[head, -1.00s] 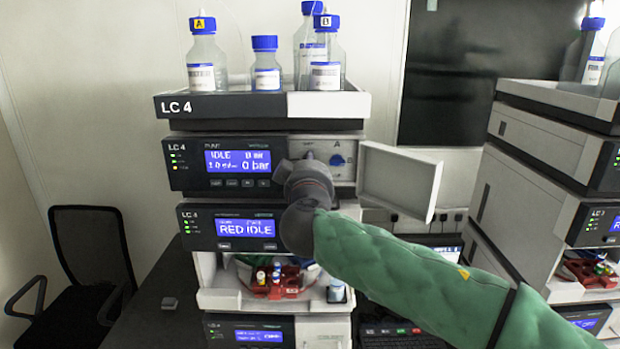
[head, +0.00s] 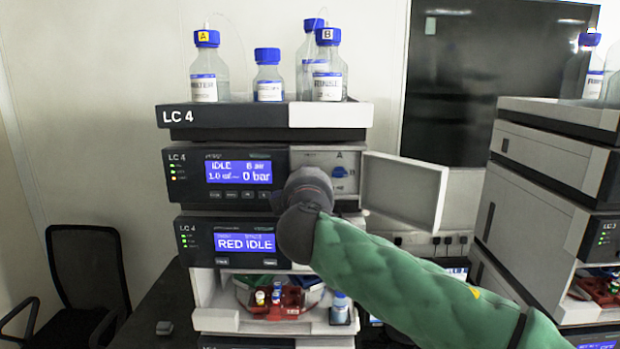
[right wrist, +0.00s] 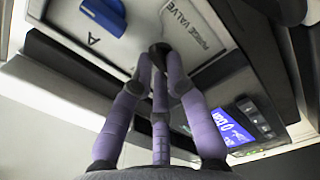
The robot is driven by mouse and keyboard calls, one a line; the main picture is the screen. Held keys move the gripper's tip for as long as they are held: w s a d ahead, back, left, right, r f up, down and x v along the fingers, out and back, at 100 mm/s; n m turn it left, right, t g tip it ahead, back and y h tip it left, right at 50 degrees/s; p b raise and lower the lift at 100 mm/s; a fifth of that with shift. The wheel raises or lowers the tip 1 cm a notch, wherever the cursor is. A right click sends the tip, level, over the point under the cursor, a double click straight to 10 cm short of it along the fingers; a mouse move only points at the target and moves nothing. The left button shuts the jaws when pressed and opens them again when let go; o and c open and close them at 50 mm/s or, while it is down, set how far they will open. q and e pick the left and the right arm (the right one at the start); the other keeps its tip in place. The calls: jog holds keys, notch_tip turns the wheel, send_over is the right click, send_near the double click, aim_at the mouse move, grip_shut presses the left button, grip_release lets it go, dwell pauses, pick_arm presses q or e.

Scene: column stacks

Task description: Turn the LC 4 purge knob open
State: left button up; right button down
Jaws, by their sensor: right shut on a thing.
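The LC 4 pump module (head: 190,172) has a blue lit screen reading IDLE and 0 bar. Its valve panel sits behind an open white door (head: 403,190). In the right wrist view the purple fingers of my right gripper (right wrist: 158,72) are closed around a small black knob (right wrist: 158,49), beside the PURGE VALVE label. In the head view my right gripper's dark wrist (head: 307,185) hides the fingers and this knob. A blue knob (head: 341,172) marked A is to its right; it also shows in the right wrist view (right wrist: 104,14). My left gripper is out of view.
A tray (head: 225,116) with several blue-capped bottles tops the stack. A second module (head: 200,240) reading RED IDLE is below the pump, above an open bay with a red vial rack (head: 270,298). Another stack (head: 545,170) stands at the right; a chair (head: 85,270) is at the left.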

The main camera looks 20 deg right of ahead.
jog(key=shift+a+f+n, duration=0.1)
jog(key=shift+n, duration=0.5)
jog(key=c, duration=1.2)
grip_release()
jog(key=shift+s, duration=0.1)
jog(key=v, duration=1.1)
jog(key=shift+s+a, duration=0.15)
jog(key=shift+s, duration=0.2)
